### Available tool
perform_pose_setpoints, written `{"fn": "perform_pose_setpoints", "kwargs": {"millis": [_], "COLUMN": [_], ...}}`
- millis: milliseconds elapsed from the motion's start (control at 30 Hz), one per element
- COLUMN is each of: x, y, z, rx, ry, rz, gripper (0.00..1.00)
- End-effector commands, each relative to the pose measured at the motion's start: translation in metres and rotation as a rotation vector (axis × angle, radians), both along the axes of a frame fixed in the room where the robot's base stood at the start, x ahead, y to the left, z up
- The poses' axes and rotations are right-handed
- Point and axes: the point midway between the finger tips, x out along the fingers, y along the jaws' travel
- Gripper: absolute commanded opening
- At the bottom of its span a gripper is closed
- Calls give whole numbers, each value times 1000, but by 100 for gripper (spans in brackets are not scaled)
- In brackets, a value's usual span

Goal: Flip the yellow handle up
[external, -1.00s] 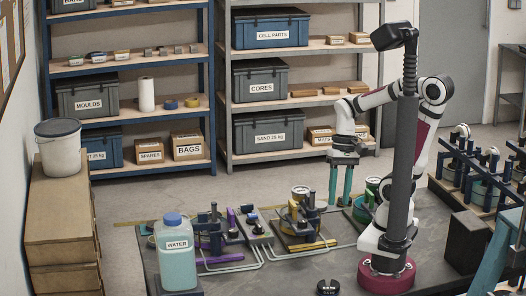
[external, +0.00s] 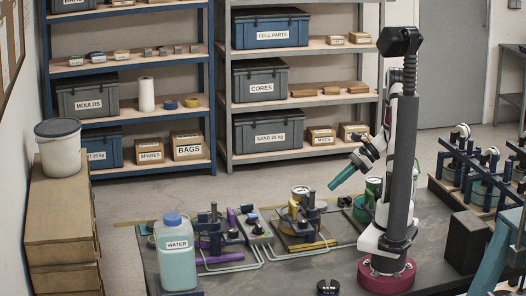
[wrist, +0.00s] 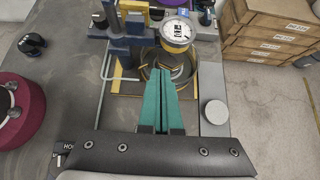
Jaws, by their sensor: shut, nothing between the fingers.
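The yellow handle (external: 312,245) is a slim bar lying low along the near side of the middle fixture, below its gauge, in the external view. In the wrist view a yellow strip (wrist: 117,86) shows at the left edge of the fixture plate, seemingly the same bar. My gripper (external: 332,187) is shut and empty, its teal fingers slanting down to the left, above and to the right of this fixture. In the wrist view my gripper (wrist: 160,73) overlaps the round ringed part beside the gauge. It appears apart from the handle.
A white-faced gauge with a yellow body (wrist: 176,35) stands just beyond my fingertips. A purple-handled fixture (external: 212,258) and a water jug (external: 177,255) stand to the left. A green-bodied fixture (external: 362,207) stands to the right. The bench front is mostly clear.

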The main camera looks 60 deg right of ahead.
Motion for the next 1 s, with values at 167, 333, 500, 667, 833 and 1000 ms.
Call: {"fn": "perform_pose_setpoints", "kwargs": {"millis": [167, 333, 500, 667, 833, 1000], "x": [16, 35, 48, 52, 52, 53], "y": [18, 38, 50, 54, 54, 53], "z": [-19, -41, -55, -60, -60, -54], "rx": [4, 3, 1, 1, 0, -3], "ry": [2, 3, 2, 2, 2, 0], "rz": [4, 6, 5, 2, 2, 3], "gripper": [0, 0, 0, 0, 0, 0]}}
